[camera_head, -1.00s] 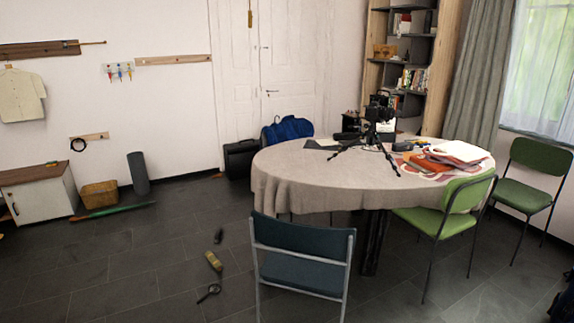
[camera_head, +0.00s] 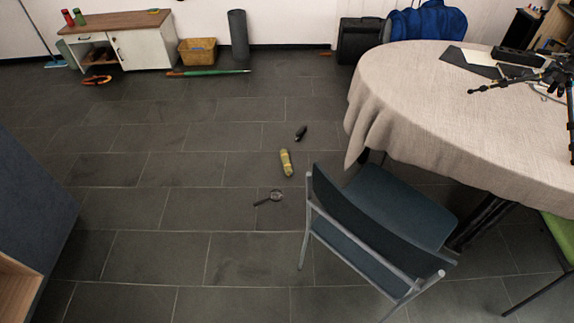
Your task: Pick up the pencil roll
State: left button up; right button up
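A small yellow rolled item (camera_head: 286,162) lies on the dark tiled floor near the middle of the picture, left of the blue chair. It looks like the pencil roll, but it is too small to be sure. A small black object (camera_head: 301,133) lies just beyond it. A magnifying glass (camera_head: 269,198) lies on the floor on the near side of it. Neither of my grippers shows in this view.
A dark blue chair (camera_head: 400,205) stands at the right, by the cloth-covered table (camera_head: 420,110). A dark blue panel with a wooden edge (camera_head: 30,195) stands at the left. A basket (camera_head: 197,52) and green umbrella (camera_head: 208,72) are at the back.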

aim_at(288, 167)
jog(key=i+j, duration=0.2)
jog(key=j, duration=0.15)
jog(key=i+j+z, duration=0.1)
jog(key=j, duration=0.3)
jog(key=i+j, duration=0.25)
jog(key=i+j+z, duration=0.1)
jog(key=j, duration=0.4)
jog(key=i+j, duration=0.2)
jog(key=j, duration=0.2)
jog(key=l+z, duration=0.05)
